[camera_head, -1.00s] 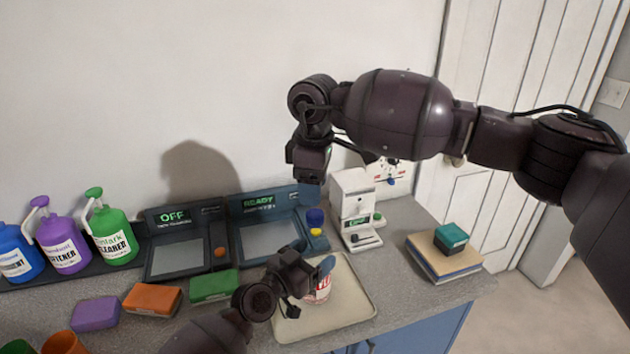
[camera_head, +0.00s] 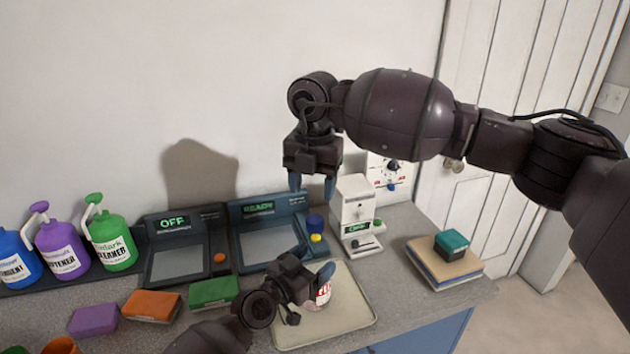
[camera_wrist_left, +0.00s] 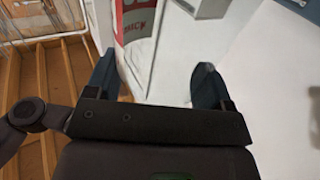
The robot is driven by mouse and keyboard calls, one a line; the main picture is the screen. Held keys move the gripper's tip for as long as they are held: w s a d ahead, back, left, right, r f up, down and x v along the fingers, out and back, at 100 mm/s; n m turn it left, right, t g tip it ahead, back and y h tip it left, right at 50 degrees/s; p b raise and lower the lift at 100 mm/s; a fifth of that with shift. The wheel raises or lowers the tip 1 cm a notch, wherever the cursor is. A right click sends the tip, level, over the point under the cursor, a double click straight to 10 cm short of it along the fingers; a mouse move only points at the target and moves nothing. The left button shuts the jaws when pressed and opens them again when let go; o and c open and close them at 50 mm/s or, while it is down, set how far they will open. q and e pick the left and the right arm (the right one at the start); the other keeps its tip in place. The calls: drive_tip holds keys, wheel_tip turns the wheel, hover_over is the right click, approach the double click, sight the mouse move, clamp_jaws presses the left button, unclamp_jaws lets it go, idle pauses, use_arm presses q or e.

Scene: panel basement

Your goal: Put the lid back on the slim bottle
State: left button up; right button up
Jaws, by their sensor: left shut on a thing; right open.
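A white bottle with a red label (camera_head: 323,294) stands over the beige tray (camera_head: 355,325), mostly hidden behind my left gripper. My left gripper (camera_head: 318,262) is shut on this bottle, with one blue finger on each side. In the left wrist view the red-and-white label (camera_wrist_left: 137,32) shows between the fingers (camera_wrist_left: 155,80). The bottle's top is hidden, and I cannot pick out the lid with certainty. My right gripper (camera_head: 313,187) is open and empty, pointing down above and behind the bottle, in front of the wall.
A blue round piece (camera_head: 315,221) and yellow button sit by the READY panel (camera_head: 265,240). A white dispenser (camera_head: 355,210) stands right of it. Stacked books with a teal box (camera_head: 451,241) lie at right. Sponges (camera_head: 151,306) and pump bottles (camera_head: 110,240) are at left.

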sight(315, 219)
drive_tip(key=n, duration=0.7)
drive_tip(key=shift+r, duration=0.15)
drive_tip(key=n, duration=0.4)
drive_tip(key=shift+r, duration=0.1)
drive_tip(key=n, duration=0.4)
drive_tip(key=shift+n, duration=0.3)
drive_tip(key=n, duration=0.7)
drive_tip(key=shift+d+r, duration=0.1)
drive_tip(key=shift+d, duration=0.05)
drive_tip(key=n, duration=0.7)
drive_tip(key=shift+f, duration=4.05)
